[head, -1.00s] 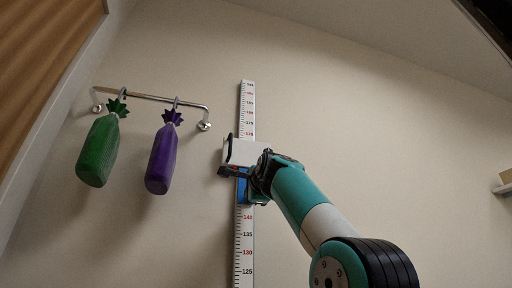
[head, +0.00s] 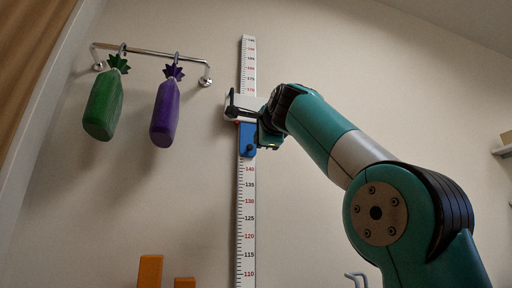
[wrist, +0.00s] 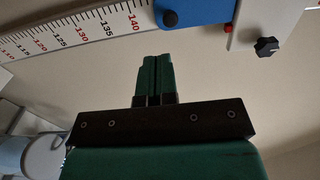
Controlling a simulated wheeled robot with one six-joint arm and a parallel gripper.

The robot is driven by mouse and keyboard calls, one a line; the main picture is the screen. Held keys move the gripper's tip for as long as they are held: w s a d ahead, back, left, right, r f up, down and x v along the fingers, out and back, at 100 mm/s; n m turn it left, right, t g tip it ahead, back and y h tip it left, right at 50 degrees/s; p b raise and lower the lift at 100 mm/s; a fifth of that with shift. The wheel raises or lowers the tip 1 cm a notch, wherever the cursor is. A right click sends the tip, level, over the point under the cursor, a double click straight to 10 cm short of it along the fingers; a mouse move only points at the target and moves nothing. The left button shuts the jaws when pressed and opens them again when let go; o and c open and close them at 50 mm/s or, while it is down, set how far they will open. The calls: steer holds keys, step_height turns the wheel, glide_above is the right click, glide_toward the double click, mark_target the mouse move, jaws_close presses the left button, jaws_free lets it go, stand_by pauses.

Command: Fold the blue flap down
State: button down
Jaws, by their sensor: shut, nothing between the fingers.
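The blue piece (head: 247,138), which I take for the flap, sits on the white height scale (head: 246,200) on the wall, just above the 140 mark. A white plate (head: 238,108) joins its upper end. In the wrist view the blue piece (wrist: 205,11) shows at the top, with the white plate (wrist: 262,17) and a black knob (wrist: 267,47) beside it. My gripper (wrist: 155,60) is shut and empty, with green fingers together, apart from the blue piece in the picture. In the head view my gripper (head: 267,136) is right of the blue piece, its fingers hard to make out.
A wall rail (head: 150,50) at upper left carries a green hanging bag (head: 103,105) and a purple one (head: 165,112). Orange blocks (head: 150,271) show at the bottom edge. A shelf (head: 503,150) is at far right. The wall between rail and scale is clear.

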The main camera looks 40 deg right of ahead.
steer(key=v, duration=0.6)
steer(key=shift+f, duration=0.25)
steer(key=w+a+f+n+g+y, duration=0.1)
steer(key=w+a+f+n+y, duration=0.3)
steer(key=f, duration=0.4)
steer(key=w+a+f+n+g+y, duration=0.1)
steer(key=w+a+f+n+g, duration=0.1)
steer(key=w+a+f+n, duration=0.35)
steer(key=s+a+f+n+g+y, duration=0.2)
steer(key=a+f+n, duration=0.2)
steer(key=f, duration=0.6)
steer(key=s+a+f+n+g+y, duration=0.2)
steer(key=a+f+n, duration=0.3)
steer(key=f, duration=0.5)
steer(key=s+a+f+n+g+y, duration=0.1)
steer(key=s+a+f+n+g, duration=0.25)
steer(key=s+f, duration=0.45)
steer(key=s+a+f+n+g+y, duration=0.1)
steer(key=s+a+f+n+g, duration=0.2)
steer(key=s+f, duration=0.45)
steer(key=s+a+f+n+g+y, duration=0.1)
steer(key=s+a+f+n+g, duration=0.15)
steer(key=s+f+n, duration=0.4)
step_height(320, 180, up, 21)
steer(key=m+p, duration=0.1)
steer(key=p, duration=2.1)
steer(key=shift+s+d+r+p, duration=0.15)
steer(key=shift+s+d+p, duration=0.05)
steer(key=shift+p, duration=0.1)
